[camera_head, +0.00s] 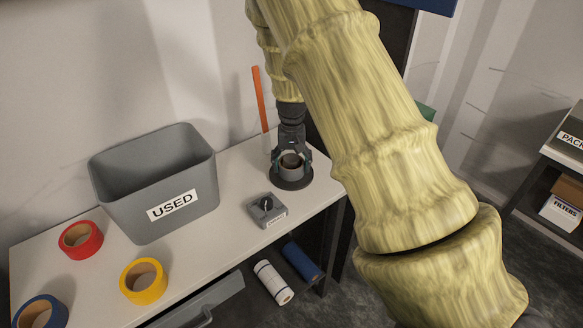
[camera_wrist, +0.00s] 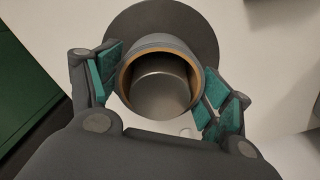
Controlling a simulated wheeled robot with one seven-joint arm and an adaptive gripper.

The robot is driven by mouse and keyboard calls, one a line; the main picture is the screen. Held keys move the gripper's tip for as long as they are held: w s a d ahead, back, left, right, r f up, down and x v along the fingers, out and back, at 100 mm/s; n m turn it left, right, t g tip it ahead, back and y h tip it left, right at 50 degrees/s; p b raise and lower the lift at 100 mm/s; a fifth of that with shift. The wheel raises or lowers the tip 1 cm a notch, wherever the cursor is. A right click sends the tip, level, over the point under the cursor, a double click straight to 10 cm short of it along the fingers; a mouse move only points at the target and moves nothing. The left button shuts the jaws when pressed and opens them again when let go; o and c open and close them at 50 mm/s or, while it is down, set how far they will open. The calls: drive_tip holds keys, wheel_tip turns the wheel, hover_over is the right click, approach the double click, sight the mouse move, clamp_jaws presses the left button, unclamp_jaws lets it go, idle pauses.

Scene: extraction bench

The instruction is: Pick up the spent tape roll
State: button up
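A grey tape roll with a thin brown core (camera_wrist: 128,80) sits around a smooth metal cylinder, over a round dark base (camera_wrist: 190,22). In the head view the roll (camera_head: 291,161) is at the bench's right end, on its dark base (camera_head: 293,184). My gripper (camera_head: 291,158) points down over it, with a finger on either side. In the wrist view my gripper (camera_wrist: 162,88) has its green pads left and right of the roll, very close to its wall. I cannot tell whether both pads press on it. The roll's lower side is partly hidden by my gripper.
A grey bin marked USED (camera_head: 150,185) stands left of the roll. A small grey box with a black knob (camera_head: 267,209) is in front. Red (camera_head: 80,240), yellow (camera_head: 143,281) and blue (camera_head: 41,312) tape rolls lie at left. An orange upright strip (camera_head: 260,98) stands behind.

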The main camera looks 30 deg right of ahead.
drive_tip(key=shift+c, duration=0.9)
drive_tip(key=shift+r, duration=0.1)
wheel_tip(320, 180, up, 10)
drive_tip(key=b, duration=0.3)
idle(0.6)
